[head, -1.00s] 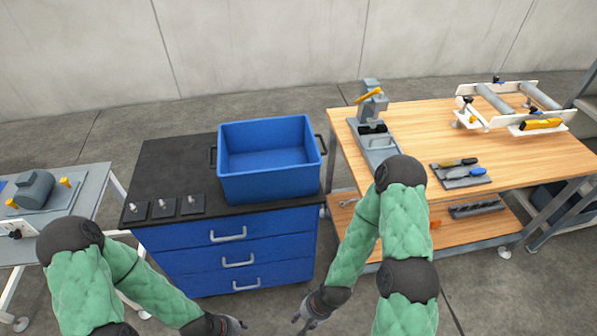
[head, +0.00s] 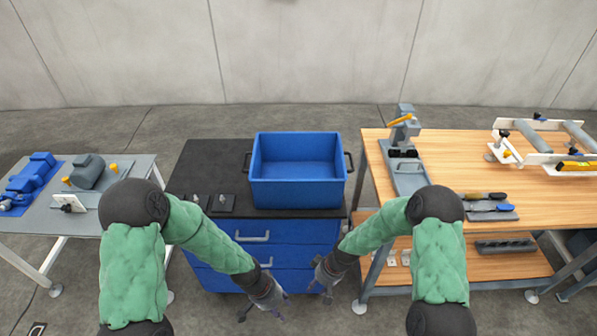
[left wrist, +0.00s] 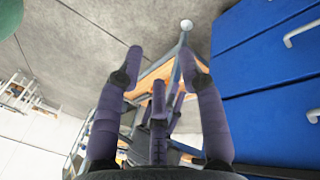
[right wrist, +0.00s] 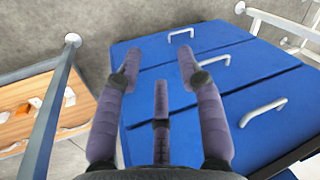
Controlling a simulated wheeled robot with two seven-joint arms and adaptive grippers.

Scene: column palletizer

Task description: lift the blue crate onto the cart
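The blue crate (head: 298,190) stands upright and looks empty. It rests on the black top (head: 215,160) of a blue drawer cabinet (head: 310,232). Dark handles stick out from its left (head: 247,168) and right (head: 349,162) sides. My left gripper (head: 264,311) is open and empty, low in front of the drawers. My right gripper (head: 319,291) is also open and empty, just right of it and below the crate's level. The open fingers show in the left wrist view (left wrist: 162,60) and the right wrist view (right wrist: 159,60). Neither gripper touches the crate. I cannot tell which piece is the cart.
A wooden workbench (head: 530,190) stands close at the right, with a grey press (head: 405,150) and screwdrivers (head: 488,206) on it. A grey table (head: 70,215) with machine parts is at the left. Small black plates (head: 220,203) lie on the cabinet's front left.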

